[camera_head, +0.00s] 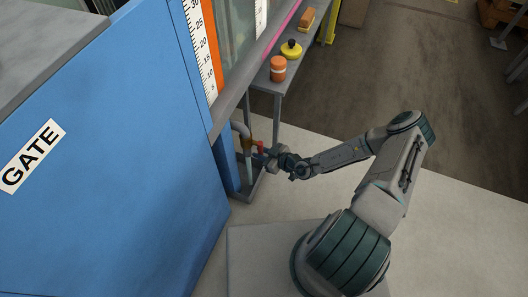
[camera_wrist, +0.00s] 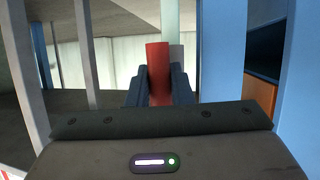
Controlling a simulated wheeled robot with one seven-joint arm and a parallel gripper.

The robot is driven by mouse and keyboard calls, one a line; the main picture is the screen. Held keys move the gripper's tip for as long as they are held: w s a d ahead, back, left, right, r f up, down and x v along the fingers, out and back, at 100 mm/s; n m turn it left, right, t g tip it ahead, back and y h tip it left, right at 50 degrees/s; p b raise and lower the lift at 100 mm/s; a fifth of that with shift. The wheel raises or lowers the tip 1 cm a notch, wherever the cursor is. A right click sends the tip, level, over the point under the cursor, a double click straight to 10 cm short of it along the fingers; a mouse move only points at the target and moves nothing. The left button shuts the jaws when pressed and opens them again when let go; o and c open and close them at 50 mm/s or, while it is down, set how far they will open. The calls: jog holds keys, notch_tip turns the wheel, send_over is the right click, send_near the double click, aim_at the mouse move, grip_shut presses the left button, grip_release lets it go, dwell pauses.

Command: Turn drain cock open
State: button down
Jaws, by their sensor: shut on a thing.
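The drain cock has a red handle (camera_head: 261,148), which shows beside a grey bent pipe (camera_head: 240,130) under the flume at the blue cabinet's right edge. My gripper (camera_head: 270,153) is at the handle, with my arm reaching in from the right. In the wrist view, my gripper (camera_wrist: 160,88) has its two dark fingers on either side of the red handle (camera_wrist: 157,58), shut on it. The handle stands upright in that view and its lower part lies between the fingers. The valve body is mostly hidden by my gripper.
The blue cabinet marked GATE (camera_head: 110,170) fills the left. A grey shelf (camera_head: 290,68) above holds an orange jar (camera_head: 278,69), a yellow round item (camera_head: 291,50) and an orange-brown block (camera_head: 306,20). Frame legs stand close around my gripper.

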jog(key=shift+s+f, duration=0.1)
jog(key=c, duration=1.3)
grip_release()
jog(key=p+v, duration=0.2)
jog(key=v, duration=1.2)
